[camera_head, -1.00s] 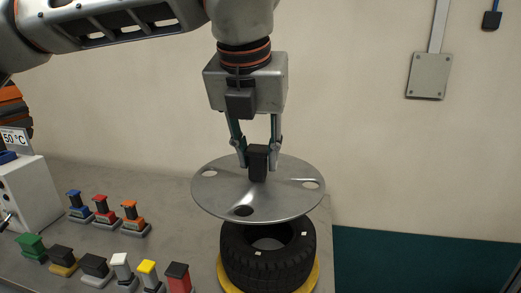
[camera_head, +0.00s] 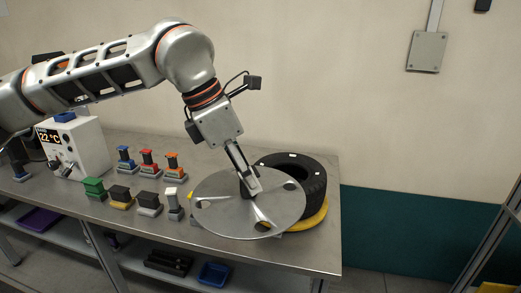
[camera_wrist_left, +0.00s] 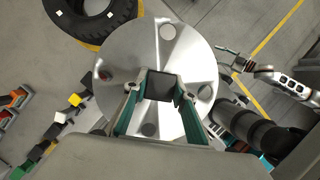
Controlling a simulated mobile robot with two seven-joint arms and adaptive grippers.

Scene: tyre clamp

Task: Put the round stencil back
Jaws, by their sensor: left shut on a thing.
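The round stencil (camera_head: 225,212) is a large shiny metal disc with several round holes and a dark block handle. My left gripper (camera_head: 250,188) is shut on that handle and holds the disc slightly tilted. In the left wrist view the fingers (camera_wrist_left: 160,84) sit either side of the black handle, with the disc (camera_wrist_left: 185,60) beyond them. The disc is in front of the black tyre (camera_head: 313,180) and overlaps its left part in the head view. A grey arm with a blurred end, which may be my right gripper (camera_wrist_left: 240,66), shows in the left wrist view; its jaws are unclear.
The tyre lies on a yellow round base (camera_head: 312,220) near the right end of the grey bench (camera_head: 290,258). Several coloured stamp-like blocks (camera_head: 147,160) stand left of the disc. A control box (camera_head: 80,145) stands farther left. Bins lie on the shelf below.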

